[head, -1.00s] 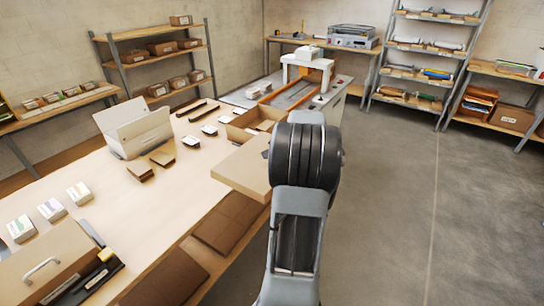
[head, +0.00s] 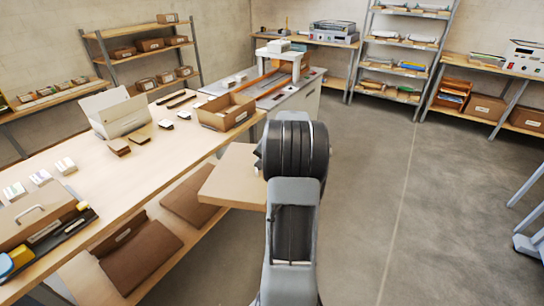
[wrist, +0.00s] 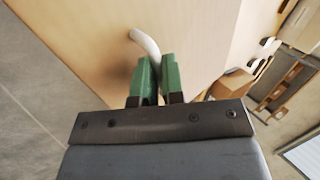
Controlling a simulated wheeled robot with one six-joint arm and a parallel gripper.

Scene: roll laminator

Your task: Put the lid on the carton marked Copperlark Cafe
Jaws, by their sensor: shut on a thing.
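The lid (head: 228,178) is a flat tan panel, held out in front of the bench's edge, left of my arm. In the wrist view the lid (wrist: 85,35) fills much of the top, with a curved white handle (wrist: 146,44). My gripper (wrist: 158,72) has green fingers shut on that handle. The head view hides the fingers behind my arm. An open brown carton (head: 215,122) stands on the bench beyond the lid, with a small pale label on its front. I cannot read any name on it. The lid is apart from this carton.
A pale open box (head: 118,116) stands left of the carton, with small dark and white packs around it. A tan box with a handle (head: 35,217) and a dark tray are at the near left. The laminator (head: 282,62) is at the back.

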